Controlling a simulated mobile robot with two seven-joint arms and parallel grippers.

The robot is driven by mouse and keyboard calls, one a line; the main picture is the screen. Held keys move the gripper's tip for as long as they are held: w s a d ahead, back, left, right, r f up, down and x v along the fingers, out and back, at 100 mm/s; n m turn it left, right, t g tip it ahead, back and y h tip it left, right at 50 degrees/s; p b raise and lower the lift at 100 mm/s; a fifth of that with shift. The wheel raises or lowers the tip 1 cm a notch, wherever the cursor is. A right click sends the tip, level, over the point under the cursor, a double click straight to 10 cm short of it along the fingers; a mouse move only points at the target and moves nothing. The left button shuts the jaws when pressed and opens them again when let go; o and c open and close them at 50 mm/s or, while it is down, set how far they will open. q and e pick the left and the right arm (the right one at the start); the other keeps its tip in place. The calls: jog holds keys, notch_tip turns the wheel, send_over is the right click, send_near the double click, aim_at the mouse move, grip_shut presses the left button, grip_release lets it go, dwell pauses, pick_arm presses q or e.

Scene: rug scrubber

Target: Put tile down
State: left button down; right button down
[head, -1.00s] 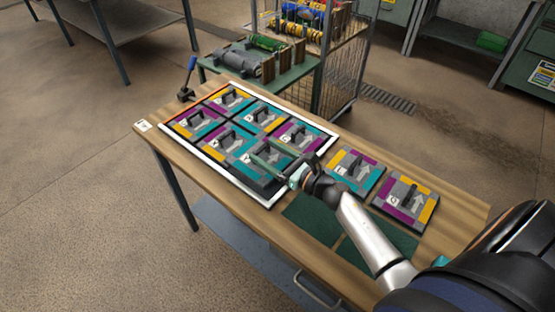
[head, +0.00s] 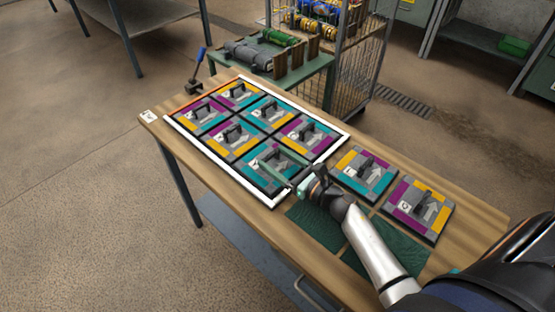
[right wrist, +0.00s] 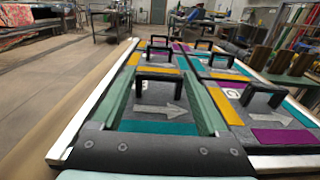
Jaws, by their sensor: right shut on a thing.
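The held tile (head: 270,184) is grey and teal with an arrow and a black handle. It lies in or just over the near right slot of the white-edged frame (head: 228,182); I cannot tell whether it rests fully. My right gripper (head: 276,160) is shut on it, and its green fingers lie on both sides of the handle (right wrist: 158,74) in the right wrist view. The tile looks about level there. Several other tiles (head: 238,140) fill the other slots. My left gripper is not in view.
Two loose tiles, one with teal edges (head: 364,174) and one with purple and orange (head: 417,207), lie right of the frame on the wooden bench (head: 470,225). Dark green pads (head: 317,226) in front are bare. A blue-handled tool (head: 197,70) stands behind the frame's left end.

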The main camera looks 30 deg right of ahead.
aim_at(296, 173)
grip_release()
jog(key=shift+f, duration=0.1)
jog(key=shift+r+p, duration=0.25)
jog(key=shift+p, duration=0.1)
jog(key=v, duration=0.6)
jog(key=shift+s+d+f+b, duration=0.1)
jog(key=shift+f+b, duration=0.05)
jog(key=shift+b, duration=0.2)
jog(key=shift+s+d, duration=0.2)
jog(key=shift+s, duration=0.4)
